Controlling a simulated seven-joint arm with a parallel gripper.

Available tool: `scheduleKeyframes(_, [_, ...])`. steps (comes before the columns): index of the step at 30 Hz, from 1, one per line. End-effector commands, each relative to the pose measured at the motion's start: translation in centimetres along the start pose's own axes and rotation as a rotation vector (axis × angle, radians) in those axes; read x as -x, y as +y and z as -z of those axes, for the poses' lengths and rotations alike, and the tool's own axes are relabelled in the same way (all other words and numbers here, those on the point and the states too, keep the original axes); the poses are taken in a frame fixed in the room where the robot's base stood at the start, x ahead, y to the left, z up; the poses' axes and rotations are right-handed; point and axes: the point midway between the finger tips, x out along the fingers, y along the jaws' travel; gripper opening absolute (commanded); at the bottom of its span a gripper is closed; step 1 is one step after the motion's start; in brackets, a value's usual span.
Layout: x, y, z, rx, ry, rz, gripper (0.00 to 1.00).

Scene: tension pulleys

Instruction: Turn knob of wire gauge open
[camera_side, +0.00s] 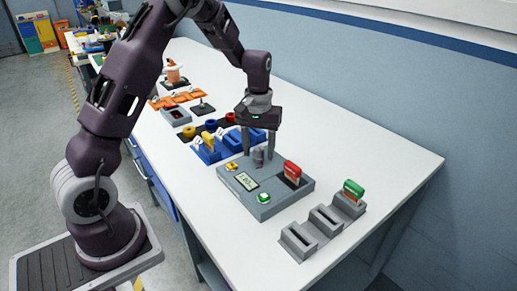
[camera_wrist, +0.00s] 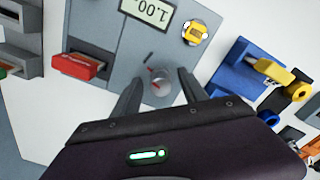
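The wire gauge (camera_side: 232,192) is a grey box on the white table, with a small display (camera_side: 246,181). Its round grey knob (camera_wrist: 160,82) has a red mark on its upper left in the wrist view; the knob also shows in the side view (camera_side: 259,157). My gripper (camera_side: 259,154) points down over the knob. In the wrist view its two fingers (camera_wrist: 160,76) stand apart on either side of the knob, with gaps showing. The gripper is open and holds nothing.
A red-handled piece (camera_side: 292,171) sits in the gauge's slot. A yellow button (camera_side: 232,166) and a green button (camera_side: 263,198) are on its top. Grey holders (camera_side: 299,241), one with a green-handled piece (camera_side: 353,189), stand at right. Blue holders (camera_side: 207,152) stand behind.

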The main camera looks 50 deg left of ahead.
Motion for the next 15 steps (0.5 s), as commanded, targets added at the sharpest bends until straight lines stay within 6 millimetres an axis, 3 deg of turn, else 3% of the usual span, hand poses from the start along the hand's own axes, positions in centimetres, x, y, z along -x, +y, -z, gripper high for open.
scheduleKeyframes(8, [0.1,0.0,0.0,-0.001,0.0,0.001,0.51])
scheduleKeyframes(15, [4.4,0.0,0.1,-0.001,0.004,-0.001,0.51])
